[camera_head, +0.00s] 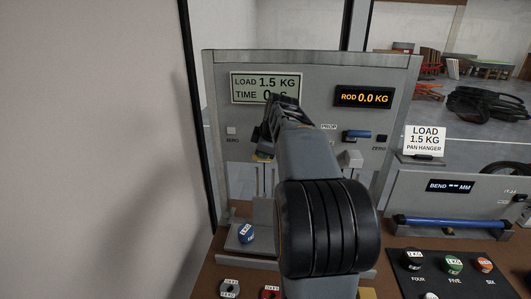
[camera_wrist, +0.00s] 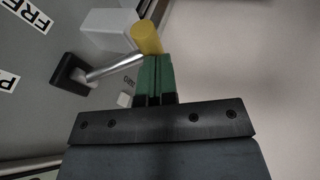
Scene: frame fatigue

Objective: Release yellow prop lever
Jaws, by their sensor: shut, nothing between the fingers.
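The yellow prop lever's cylindrical knob (camera_wrist: 146,37) shows in the wrist view at the end of a metal rod (camera_wrist: 112,67). The rod comes out of a square black mount (camera_wrist: 70,73) on a grey panel. My gripper (camera_wrist: 155,58) has its green fingers shut together with nothing between them. The fingertips are right at the knob; I cannot tell whether they touch it.
The grey test rig (camera_head: 310,60) has a load display (camera_head: 268,88) and a rod display (camera_head: 364,97). A blue weight (camera_head: 246,233) stands at its lower left. A black tray (camera_head: 415,280) with several weights is at right. A plain wall fills the left side.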

